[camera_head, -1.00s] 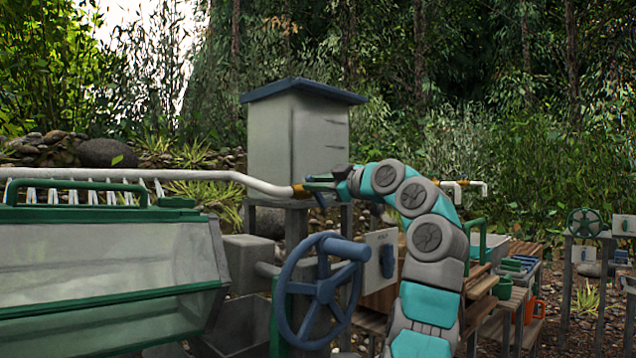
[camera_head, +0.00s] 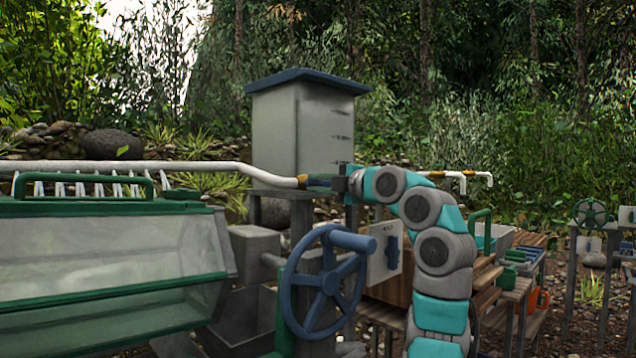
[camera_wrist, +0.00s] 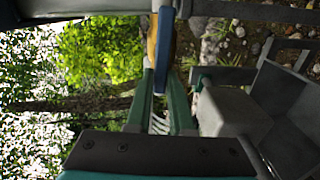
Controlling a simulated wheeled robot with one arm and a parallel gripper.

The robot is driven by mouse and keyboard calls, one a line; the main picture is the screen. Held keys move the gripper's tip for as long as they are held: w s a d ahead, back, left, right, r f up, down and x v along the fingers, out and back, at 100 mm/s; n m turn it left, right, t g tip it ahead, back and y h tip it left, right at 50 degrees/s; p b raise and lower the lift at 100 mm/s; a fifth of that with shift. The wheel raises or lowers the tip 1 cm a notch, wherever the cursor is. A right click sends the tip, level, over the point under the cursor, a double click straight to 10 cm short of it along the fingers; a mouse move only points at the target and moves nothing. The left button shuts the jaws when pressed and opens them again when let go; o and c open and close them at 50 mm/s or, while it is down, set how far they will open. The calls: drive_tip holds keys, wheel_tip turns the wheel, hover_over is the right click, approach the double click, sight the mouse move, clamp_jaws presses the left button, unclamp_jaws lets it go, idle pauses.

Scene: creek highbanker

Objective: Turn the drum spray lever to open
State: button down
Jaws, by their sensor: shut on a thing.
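The drum spray lever is a flat blue handle (camera_wrist: 165,45) on a brass-coloured valve (camera_head: 302,181) in the white pipe. The valve also shows in the wrist view (camera_wrist: 152,42). My gripper (camera_head: 324,181) is at the valve, just right of its brass part. In the wrist view, its two green fingers (camera_wrist: 162,78) stand on either side of the blue handle, shut on it. In the head view the handle shows only as a small blue patch, partly hidden by my gripper, so its exact angle is hard to tell.
The white pipe (camera_head: 220,168) runs left above the green-framed drum (camera_head: 110,260). A large blue handwheel (camera_head: 322,285) stands below my gripper. A grey tank with a blue lid (camera_head: 305,84) rises behind. A panel with a blue knob (camera_head: 384,262) is near my arm.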

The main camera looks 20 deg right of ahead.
drive_tip(key=shift+f+n, duration=0.2)
drive_tip(key=shift+n, duration=0.4)
drive_tip(key=c, duration=0.8)
unclamp_jaws()
drive_tip(key=b+v, duration=0.3)
drive_tip(key=v, duration=0.4)
drive_tip(key=shift+s, duration=0.4)
drive_tip(key=shift+d+r, duration=0.1)
